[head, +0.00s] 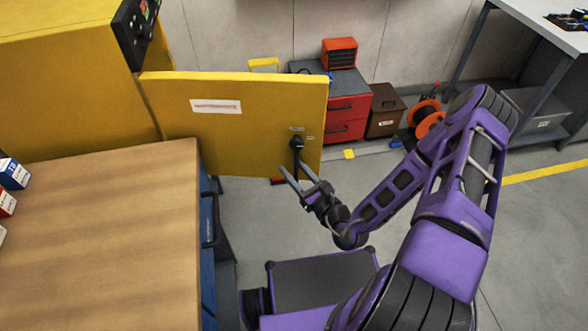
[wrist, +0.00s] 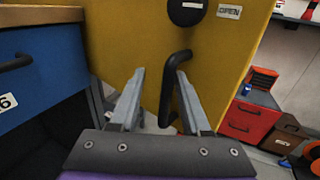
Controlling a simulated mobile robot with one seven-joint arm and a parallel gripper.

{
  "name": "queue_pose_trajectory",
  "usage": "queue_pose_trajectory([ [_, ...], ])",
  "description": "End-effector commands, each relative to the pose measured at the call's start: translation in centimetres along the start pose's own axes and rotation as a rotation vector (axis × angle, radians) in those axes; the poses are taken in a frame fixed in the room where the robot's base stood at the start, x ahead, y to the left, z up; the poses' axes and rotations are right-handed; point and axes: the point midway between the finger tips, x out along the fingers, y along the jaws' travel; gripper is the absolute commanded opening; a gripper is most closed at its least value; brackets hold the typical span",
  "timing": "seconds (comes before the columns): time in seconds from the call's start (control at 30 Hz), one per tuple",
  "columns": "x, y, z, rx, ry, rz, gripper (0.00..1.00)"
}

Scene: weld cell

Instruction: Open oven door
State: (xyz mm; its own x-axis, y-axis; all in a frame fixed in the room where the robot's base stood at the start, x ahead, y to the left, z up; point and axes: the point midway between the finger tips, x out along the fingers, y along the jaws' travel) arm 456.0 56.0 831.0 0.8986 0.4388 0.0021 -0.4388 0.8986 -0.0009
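The oven is a yellow box (head: 70,70) at the left of the head view, with a dark control panel (head: 135,30). Its yellow door (head: 230,125) stands swung out to the right from the oven's front, its labelled face towards me. A black handle (head: 296,144) sits near the door's free edge. My gripper (head: 299,178) is open just in front of the handle's lower part. In the wrist view the black handle (wrist: 175,75) is between and beyond the fingertips, partly hidden by the right finger. I cannot tell if a finger touches it.
A wood-topped bench (head: 110,230) with blue drawers (wrist: 38,75) stands at the left. Beyond the door are a red drawer cabinet (head: 346,118), a brown box (head: 385,115) and an orange reel (head: 429,118). Grey floor is clear to the right of the door.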

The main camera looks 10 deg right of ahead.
Motion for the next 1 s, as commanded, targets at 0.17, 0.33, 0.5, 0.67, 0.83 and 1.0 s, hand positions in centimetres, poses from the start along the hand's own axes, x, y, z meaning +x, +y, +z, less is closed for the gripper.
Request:
queue_pose_trajectory([
  [0.17,-0.1,-0.1,-0.1,-0.001,0.001,-0.003,0.47],
  [0.33,-1.8,-0.2,-0.2,0.0,0.004,-0.004,0.47],
  [0.5,-5.4,-0.2,-0.2,0.001,0.005,-0.005,0.47],
  [0.67,-8.7,-0.1,-0.1,0.001,0.003,-0.004,0.47],
  [0.83,-11.1,0.0,-0.1,0.0,0.002,-0.002,0.47],
  [1.0,-11.9,0.0,0.0,0.001,0.0,-0.001,0.47],
])
